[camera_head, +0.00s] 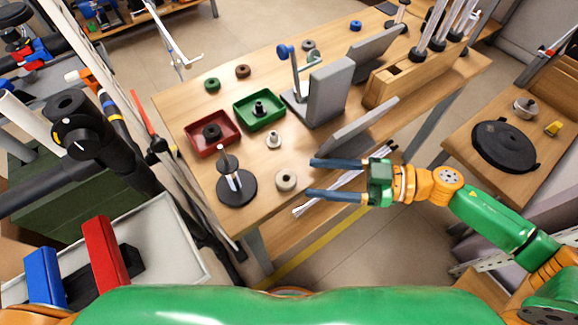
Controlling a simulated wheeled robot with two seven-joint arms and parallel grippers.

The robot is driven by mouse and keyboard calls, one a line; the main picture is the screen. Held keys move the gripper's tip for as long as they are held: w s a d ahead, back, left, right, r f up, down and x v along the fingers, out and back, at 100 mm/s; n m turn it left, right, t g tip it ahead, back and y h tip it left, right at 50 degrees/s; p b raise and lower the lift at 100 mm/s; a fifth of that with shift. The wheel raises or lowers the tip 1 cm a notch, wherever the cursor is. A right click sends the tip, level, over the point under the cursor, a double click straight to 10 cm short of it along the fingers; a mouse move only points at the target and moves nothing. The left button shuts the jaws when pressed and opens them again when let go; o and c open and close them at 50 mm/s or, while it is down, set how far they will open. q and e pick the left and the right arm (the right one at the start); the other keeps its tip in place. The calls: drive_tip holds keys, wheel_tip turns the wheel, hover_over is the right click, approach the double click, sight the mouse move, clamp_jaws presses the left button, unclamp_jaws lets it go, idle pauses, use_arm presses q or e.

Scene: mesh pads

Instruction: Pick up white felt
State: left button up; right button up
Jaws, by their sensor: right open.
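A white felt ring (286,180) lies flat on the wooden table near its front edge. A second pale, ring-like piece (274,138) sits farther back, and I cannot tell whether it is also felt. My right gripper (309,178) comes in from the right with its two dark blue fingers spread apart, pointing left. The fingertips are just right of the near white ring, with nothing between them. I cannot tell how high they are above the table. My left gripper is not in view.
A black spindle stand (237,188) is left of the white ring. A red tray (235,139) and a green tray (275,117) stand behind. Grey angled plates (329,92) and a wooden rack (380,93) are to the right. Green (212,84) and brown (243,71) rings lie at the back.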

sight(291, 179)
drive_tip(key=x, duration=0.5)
drive_tip(key=shift+s+r+p, duration=0.1)
drive_tip(key=shift+s+p, duration=0.2)
drive_tip(key=shift+p, duration=0.05)
drive_tip(key=shift+w+a+f, duration=0.1)
drive_tip(key=shift+a+f, duration=0.1)
drive_tip(key=shift+a, duration=0.05)
clamp_jaws()
drive_tip(key=shift+r, duration=0.1)
